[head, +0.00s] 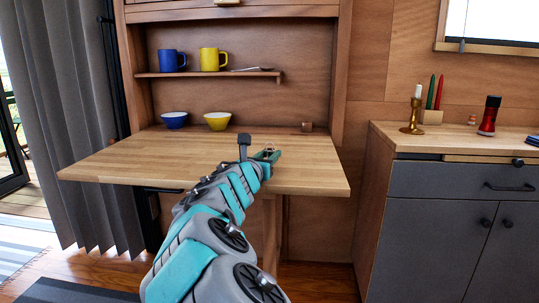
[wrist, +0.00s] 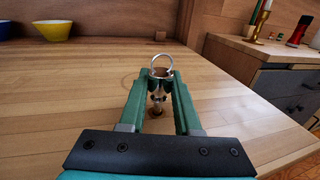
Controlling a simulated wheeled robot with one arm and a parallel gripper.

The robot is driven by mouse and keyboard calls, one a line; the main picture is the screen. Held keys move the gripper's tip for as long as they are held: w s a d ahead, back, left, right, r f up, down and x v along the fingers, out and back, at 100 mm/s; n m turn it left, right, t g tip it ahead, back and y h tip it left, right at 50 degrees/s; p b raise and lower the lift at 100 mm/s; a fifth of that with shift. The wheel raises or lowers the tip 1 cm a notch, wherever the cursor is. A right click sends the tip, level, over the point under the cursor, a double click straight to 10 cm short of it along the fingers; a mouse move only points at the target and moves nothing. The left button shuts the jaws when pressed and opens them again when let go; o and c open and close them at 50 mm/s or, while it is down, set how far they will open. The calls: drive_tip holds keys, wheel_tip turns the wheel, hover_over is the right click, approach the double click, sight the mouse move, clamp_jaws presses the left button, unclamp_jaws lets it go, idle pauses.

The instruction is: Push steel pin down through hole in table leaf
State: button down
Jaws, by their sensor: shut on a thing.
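The steel pin (wrist: 157,99) stands roughly upright between my fingertips in the wrist view, with its ring (wrist: 161,58) above them. My gripper (wrist: 161,82) is shut on the pin near its top, and its shaft shows below the tips. The wooden table leaf (wrist: 70,95) lies under it. The shaft's lower end is close to the leaf; whether it is inside the hole I cannot tell, as the fingers crowd the view. In the head view my gripper (head: 267,154) is over the right part of the leaf (head: 135,160), and the pin is tiny there.
A blue bowl (head: 174,121) and a yellow bowl (head: 217,121) stand at the back of the leaf. A small wooden block (head: 307,127) is at the back right. Mugs sit on the shelf (head: 205,74). A grey cabinet (head: 440,205) stands to the right.

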drive_tip(key=shift+f, duration=0.15)
drive_tip(key=c, duration=0.5)
unclamp_jaws()
drive_tip(key=shift+c, duration=0.2)
drive_tip(key=shift+v, duration=3.9)
drive_tip(key=shift+d, duration=0.1)
